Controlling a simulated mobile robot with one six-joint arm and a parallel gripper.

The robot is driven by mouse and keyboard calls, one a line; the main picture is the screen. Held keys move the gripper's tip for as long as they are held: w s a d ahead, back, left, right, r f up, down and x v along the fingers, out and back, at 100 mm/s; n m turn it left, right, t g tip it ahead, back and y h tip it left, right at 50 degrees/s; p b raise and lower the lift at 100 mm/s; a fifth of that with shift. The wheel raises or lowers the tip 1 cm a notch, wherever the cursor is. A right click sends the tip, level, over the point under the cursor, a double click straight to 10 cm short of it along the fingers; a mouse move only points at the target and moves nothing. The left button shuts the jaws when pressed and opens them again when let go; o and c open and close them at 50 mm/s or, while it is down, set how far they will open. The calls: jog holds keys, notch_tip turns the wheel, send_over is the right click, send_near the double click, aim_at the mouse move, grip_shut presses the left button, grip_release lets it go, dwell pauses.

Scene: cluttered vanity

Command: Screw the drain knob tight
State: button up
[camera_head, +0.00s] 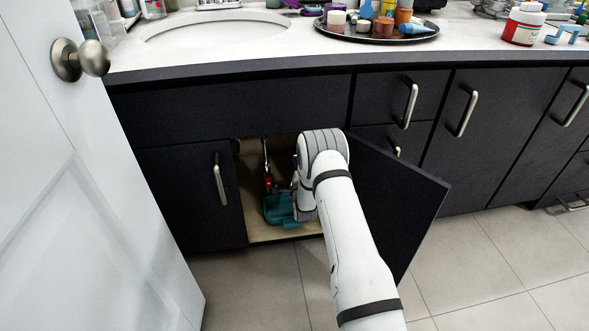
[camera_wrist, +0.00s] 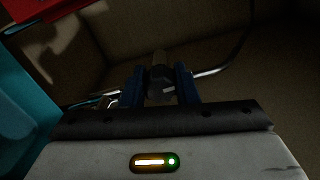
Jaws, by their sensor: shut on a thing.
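The drain knob (camera_wrist: 160,84) is a small dark grey piece with a narrower stem rising from it, in the middle of the wrist view. My gripper (camera_wrist: 160,73) has its two blue fingers on either side of the knob and is shut on it. The lower part of the knob is hidden behind the gripper body. In the head view my arm reaches into the open cabinet under the sink, and its end hides the knob and the fingers.
A teal container (camera_head: 279,209) stands on the cabinet floor beside my arm, with a red object (camera_head: 268,182) behind it. A thin metal rod or pipe (camera_wrist: 223,67) curves behind the knob. The open cabinet door (camera_head: 394,200) stands close to the right of my arm.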

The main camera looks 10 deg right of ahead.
jog(key=shift+d, duration=0.1)
jog(key=o, duration=1)
jog(key=s+p, duration=0.2)
jog(key=s, duration=0.5)
jog(key=shift+s+p, duration=0.35)
jog(key=shift+s, duration=0.05)
